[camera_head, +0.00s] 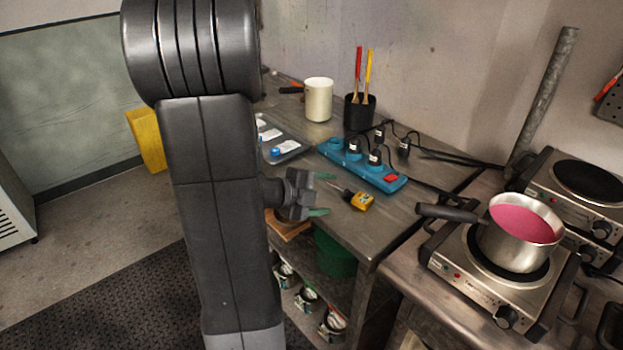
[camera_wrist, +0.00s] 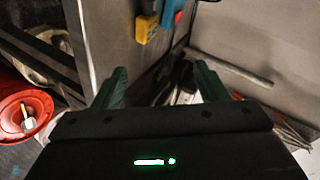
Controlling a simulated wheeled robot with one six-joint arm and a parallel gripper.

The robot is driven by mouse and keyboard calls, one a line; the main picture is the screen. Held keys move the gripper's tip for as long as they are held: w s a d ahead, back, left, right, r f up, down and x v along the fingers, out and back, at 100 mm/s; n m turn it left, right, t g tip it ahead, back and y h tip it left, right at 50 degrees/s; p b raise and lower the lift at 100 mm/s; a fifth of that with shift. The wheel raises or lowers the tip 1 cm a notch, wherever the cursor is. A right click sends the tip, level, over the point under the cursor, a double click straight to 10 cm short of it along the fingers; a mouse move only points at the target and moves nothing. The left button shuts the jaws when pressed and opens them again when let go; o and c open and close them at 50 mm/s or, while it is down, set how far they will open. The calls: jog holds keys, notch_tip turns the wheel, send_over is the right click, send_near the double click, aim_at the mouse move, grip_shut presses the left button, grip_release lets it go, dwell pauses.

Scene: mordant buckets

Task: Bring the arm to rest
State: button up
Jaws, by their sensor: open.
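My gripper (camera_head: 322,194) is open, with its green fingertips apart and nothing between them. In the head view it is held out at the left front edge of the metal workbench (camera_head: 345,226), near a small yellow device (camera_head: 361,201). My dark arm stands upright across the left part of the head view and hides part of the bench. In the wrist view my gripper (camera_wrist: 160,88) shows its two green fingers spread apart.
A blue power strip (camera_head: 362,165) with black plugs, a cream mug (camera_head: 318,99) and a black tool pot (camera_head: 360,112) stand on the bench. A pot of pink liquid (camera_head: 521,232) sits on a hot plate at right. Tins (camera_head: 307,298) fill the lower shelf.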

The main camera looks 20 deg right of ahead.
jog(key=x, duration=1.1)
jog(key=shift+d+f, duration=0.3)
jog(key=shift+w+d, duration=0.1)
jog(key=shift+d, duration=0.05)
